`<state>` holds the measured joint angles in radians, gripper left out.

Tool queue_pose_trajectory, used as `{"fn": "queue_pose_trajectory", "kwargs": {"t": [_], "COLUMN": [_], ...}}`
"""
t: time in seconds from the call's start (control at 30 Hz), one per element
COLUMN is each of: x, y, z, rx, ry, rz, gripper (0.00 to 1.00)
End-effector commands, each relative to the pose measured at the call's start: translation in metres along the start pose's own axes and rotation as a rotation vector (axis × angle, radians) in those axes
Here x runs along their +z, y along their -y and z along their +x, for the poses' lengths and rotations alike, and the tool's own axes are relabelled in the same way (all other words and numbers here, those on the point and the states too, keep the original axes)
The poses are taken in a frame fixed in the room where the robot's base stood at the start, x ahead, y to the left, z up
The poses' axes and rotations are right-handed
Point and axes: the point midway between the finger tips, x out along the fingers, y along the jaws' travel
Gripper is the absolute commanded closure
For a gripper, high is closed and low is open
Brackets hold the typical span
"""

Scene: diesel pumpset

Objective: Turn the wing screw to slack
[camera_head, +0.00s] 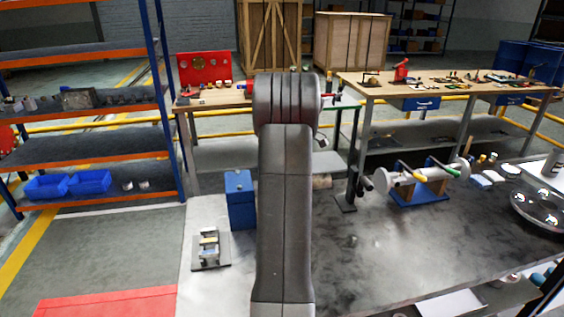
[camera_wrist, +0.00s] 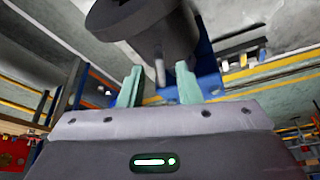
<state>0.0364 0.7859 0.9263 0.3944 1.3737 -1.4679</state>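My gripper (camera_wrist: 159,86) shows in the wrist view with its two pale green fingers apart. A dark grey round body (camera_wrist: 150,25) hangs close beyond the fingers. A thin grey pin (camera_wrist: 159,68) projects from it into the gap between the fingertips; I cannot tell whether either finger touches it, or whether it is the wing screw. In the head view my arm covers the middle of the picture and hides my gripper. I cannot make out a wing screw there.
A dark stand (camera_head: 350,180) is right of my arm.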

Motion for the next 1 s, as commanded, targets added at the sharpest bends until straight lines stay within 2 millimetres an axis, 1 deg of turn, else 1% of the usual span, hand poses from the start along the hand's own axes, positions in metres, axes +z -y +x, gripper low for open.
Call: {"fn": "queue_pose_trajectory", "kwargs": {"t": [0.17,0.27,0.37,0.5,0.7,0.83,1.0], "x": [0.0,0.0,0.0,0.001,0.001,0.0,0.0], "y": [0.0,-0.001,-0.001,-0.001,-0.001,-0.001,0.0], "z": [-0.004,-0.015,-0.034,-0.068,-0.11,-0.127,-0.137], "rx": [0.001,0.003,0.005,0.005,0.003,0.002,0.0], "ry": [0.0,-0.001,-0.001,-0.001,0.0,0.0,0.0], "rz": [0.0,-0.001,-0.001,0.0,0.0,-0.001,0.0], "gripper": [0.69,0.69,0.69,0.69,0.69,0.69,0.69]}}
